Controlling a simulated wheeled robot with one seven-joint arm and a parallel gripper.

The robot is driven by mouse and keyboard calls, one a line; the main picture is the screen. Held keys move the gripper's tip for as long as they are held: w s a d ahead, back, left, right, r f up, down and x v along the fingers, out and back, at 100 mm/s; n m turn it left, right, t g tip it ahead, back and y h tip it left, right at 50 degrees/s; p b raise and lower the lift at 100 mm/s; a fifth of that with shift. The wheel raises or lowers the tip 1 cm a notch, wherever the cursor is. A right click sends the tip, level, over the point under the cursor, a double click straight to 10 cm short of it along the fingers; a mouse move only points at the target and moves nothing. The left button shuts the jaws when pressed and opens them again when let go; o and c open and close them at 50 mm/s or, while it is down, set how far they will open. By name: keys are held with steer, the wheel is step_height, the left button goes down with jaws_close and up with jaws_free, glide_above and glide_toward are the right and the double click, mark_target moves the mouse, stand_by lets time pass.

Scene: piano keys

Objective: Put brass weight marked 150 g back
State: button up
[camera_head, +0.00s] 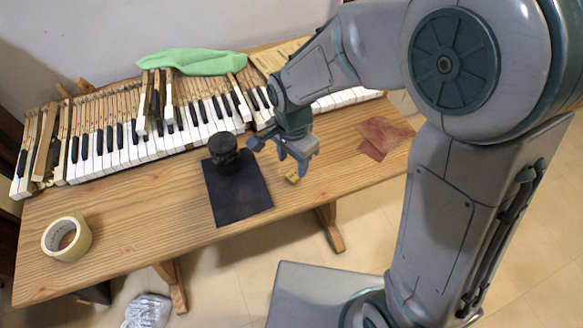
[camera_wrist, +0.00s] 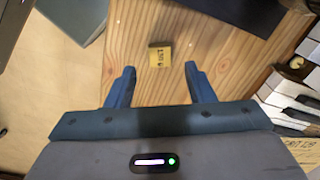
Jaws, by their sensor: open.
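A small brass-yellow block, the weight (camera_head: 292,177), lies on the wooden table just right of a dark mat. It also shows in the wrist view (camera_wrist: 160,56), with dark marks on its top too small to read surely. My gripper (camera_head: 278,156) is above the table, close to the weight. In the wrist view my gripper (camera_wrist: 160,68) has its two blue fingers apart. The weight lies beyond the fingertips, roughly centred between them, and is not held. The dark mat (camera_head: 245,197) carries a black round stand-like object (camera_head: 224,150).
The piano keyboard (camera_head: 110,145) runs along the back, with some raised keys. A green cloth (camera_head: 192,62) lies behind it. A tape roll (camera_head: 67,238) stands at the left, brown sheets (camera_head: 385,133) at the right. The wooden table (camera_head: 150,205) is clear between tape and mat.

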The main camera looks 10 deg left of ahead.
mark_target(292, 176)
step_height(292, 176, up, 7)
steer(key=s+d+r+n+t, duration=0.1)
steer(key=s+d+r+n, duration=0.1)
steer(key=d, duration=0.9)
steer(key=s+d+r+n+t, duration=0.1)
steer(key=s+d+n, duration=0.4)
steer(key=d, duration=0.6)
steer(key=shift+s+d+r+t, duration=0.2)
steer(key=shift+r+t, duration=0.1)
steer(key=shift+r, duration=0.55)
